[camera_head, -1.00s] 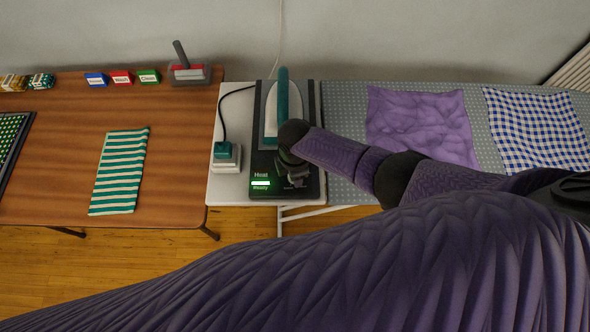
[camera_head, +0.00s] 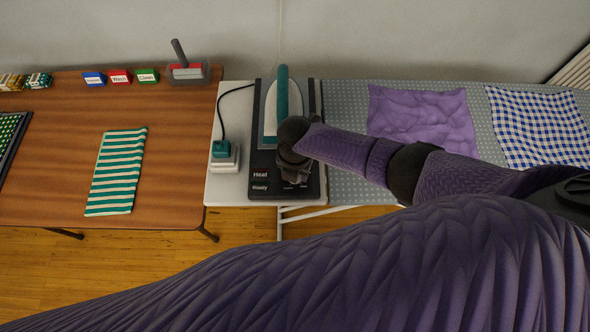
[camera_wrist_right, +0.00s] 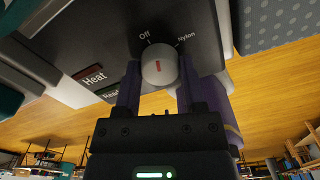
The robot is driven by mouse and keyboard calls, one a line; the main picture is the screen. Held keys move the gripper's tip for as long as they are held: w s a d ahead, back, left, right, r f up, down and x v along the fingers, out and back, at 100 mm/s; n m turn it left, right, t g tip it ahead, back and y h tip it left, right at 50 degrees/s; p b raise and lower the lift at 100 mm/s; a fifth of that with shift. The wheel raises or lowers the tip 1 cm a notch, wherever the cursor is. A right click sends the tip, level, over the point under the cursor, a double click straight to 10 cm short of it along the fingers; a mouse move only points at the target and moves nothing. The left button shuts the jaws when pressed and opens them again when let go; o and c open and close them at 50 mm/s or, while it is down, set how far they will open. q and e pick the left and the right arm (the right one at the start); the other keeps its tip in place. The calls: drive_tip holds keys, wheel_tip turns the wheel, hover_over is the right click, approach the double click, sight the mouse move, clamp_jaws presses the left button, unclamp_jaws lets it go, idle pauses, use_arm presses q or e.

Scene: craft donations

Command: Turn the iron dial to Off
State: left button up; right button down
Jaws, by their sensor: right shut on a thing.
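The iron station (camera_head: 313,185) is a dark panel with the teal-and-white iron (camera_head: 283,105) standing on it. Its dial (camera_wrist_right: 157,62) is a round white knob with a red mark. In the right wrist view the mark leans slightly up and left, toward the "Off" label (camera_wrist_right: 145,34); "Nylon" (camera_wrist_right: 187,38) is at upper right. My right gripper (camera_head: 294,174) is over the panel's front, its fingers shut on the dial from both sides. In the head view it hides the dial. The Heat (camera_wrist_right: 93,78) and Ready (camera_head: 260,188) indicators look unlit. My left gripper is not in view.
A teal plug sits in a white socket box (camera_head: 226,160) left of the panel. A grey dotted ironing surface (camera_head: 350,150) with purple and blue-checked cloths lies to the right. A wooden table (camera_head: 175,150) with a striped cloth stands to the left.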

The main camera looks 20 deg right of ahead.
drive_tip(key=shift+n+b, duration=0.35)
drive_tip(key=shift+n, duration=1.45)
drive_tip(key=shift+c, duration=0.9)
unclamp_jaws()
wheel_tip(320, 180, up, 9)
drive_tip(key=p, duration=0.3)
drive_tip(key=shift+r, duration=0.5)
